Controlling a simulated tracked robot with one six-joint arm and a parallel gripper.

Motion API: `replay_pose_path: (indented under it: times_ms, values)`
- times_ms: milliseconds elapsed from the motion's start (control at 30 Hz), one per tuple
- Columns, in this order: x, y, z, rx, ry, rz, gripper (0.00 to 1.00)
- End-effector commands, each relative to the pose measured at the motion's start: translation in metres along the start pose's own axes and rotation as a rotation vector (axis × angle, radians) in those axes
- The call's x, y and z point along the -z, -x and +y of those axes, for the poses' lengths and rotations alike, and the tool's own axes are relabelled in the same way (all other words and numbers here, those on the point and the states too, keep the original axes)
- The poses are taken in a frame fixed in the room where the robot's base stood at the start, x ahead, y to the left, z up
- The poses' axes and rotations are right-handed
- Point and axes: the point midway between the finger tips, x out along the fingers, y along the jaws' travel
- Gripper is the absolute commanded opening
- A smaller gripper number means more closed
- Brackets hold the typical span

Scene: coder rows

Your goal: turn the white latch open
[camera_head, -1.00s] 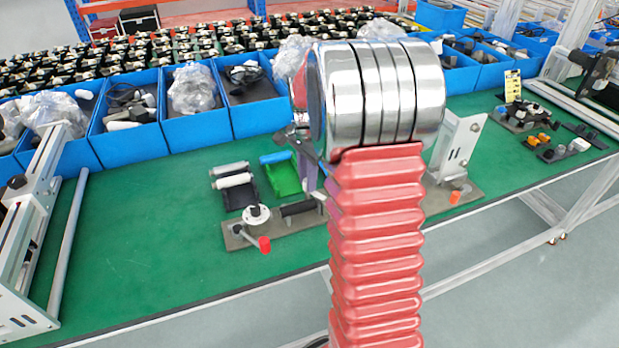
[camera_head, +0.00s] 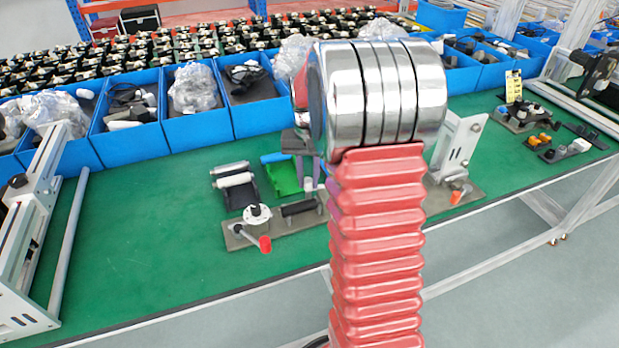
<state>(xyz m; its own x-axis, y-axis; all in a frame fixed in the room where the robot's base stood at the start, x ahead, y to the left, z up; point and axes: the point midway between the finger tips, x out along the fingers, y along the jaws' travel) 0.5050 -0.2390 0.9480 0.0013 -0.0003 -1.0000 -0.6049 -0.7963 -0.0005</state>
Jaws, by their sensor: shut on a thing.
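My gripper (camera_head: 308,178) points down over the right end of a grey base plate (camera_head: 285,225) on the green table. It is shut on a small white upright piece, the white latch (camera_head: 308,184), whose lower part shows just below the fingertips. The latch stands beside a black cylinder (camera_head: 298,207) on the same plate. My red arm and its silver joint hide what lies right of the gripper, and the exact finger contact is too small to see.
Left on the plate is a white round knob (camera_head: 257,213) with a red-tipped lever (camera_head: 264,244). Black (camera_head: 237,190) and green (camera_head: 283,178) holders stand behind. A white bracket (camera_head: 457,145) stands right of my arm.

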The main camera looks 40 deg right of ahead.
Motion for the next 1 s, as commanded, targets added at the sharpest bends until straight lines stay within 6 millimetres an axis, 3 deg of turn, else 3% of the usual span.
replay_pose_path:
  times_ms: [300, 800, 833, 1000]
  values:
    - [-0.0036, -0.0015, -0.0007, 0.002, 0.138, -0.011, 0.00]
    - [-0.0038, -0.0019, 0.0002, 0.001, 0.159, -0.012, 0.00]
    - [-0.0038, -0.0020, 0.0002, 0.001, 0.159, -0.012, 0.23]
    - [-0.0024, -0.0013, 0.0007, 0.000, 0.158, -0.008, 0.35]
